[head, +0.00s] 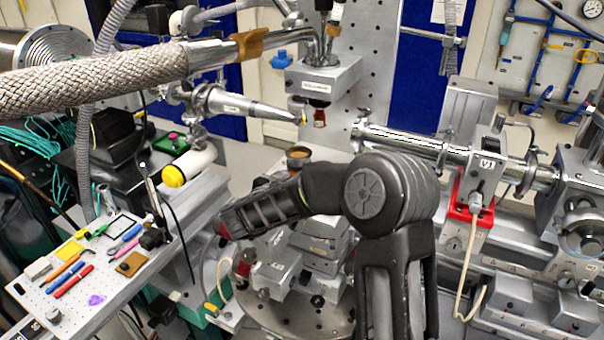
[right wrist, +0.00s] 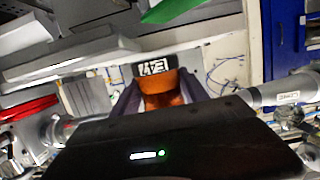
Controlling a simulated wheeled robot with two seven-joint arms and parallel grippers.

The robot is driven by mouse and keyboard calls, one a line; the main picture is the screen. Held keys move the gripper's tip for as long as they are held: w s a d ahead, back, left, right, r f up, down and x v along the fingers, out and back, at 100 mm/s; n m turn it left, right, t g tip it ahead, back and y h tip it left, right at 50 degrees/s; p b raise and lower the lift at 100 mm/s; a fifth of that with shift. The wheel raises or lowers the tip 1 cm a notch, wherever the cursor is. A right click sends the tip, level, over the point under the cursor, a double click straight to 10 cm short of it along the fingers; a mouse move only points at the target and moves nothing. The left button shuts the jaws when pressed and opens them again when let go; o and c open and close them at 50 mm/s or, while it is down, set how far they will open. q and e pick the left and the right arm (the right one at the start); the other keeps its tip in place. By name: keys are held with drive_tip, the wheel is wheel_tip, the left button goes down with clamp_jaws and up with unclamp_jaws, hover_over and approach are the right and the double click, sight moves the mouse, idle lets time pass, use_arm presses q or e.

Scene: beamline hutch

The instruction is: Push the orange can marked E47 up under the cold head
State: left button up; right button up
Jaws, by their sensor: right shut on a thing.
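The orange can (right wrist: 165,100) sits between the two dark fingers of my right gripper (right wrist: 160,88) in the right wrist view. Its black-and-white label shows at the far end; the marking is hard to read. In the head view, what looks like the can (head: 298,153) shows its round top just behind my right forearm, which hides the hand and the can's lower part. The cold head (head: 322,76) is a grey block with a small brown-orange piece (head: 319,117) hanging below it. The can is apart from it, below and slightly left. My left gripper is not in view.
A pale tapered nozzle (head: 250,108) points in from the left near the hanging piece. A steel beam pipe (head: 410,140) comes from the right. A tool board (head: 85,262) lies lower left. The stage (head: 320,245) is under my arm.

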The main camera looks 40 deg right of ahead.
drive_tip(key=shift+f+v, duration=0.25)
drive_tip(key=shift+v, duration=0.8)
drive_tip(key=shift+f+v, duration=0.25)
drive_tip(key=shift+v, duration=0.75)
drive_tip(key=shift+a, duration=0.15)
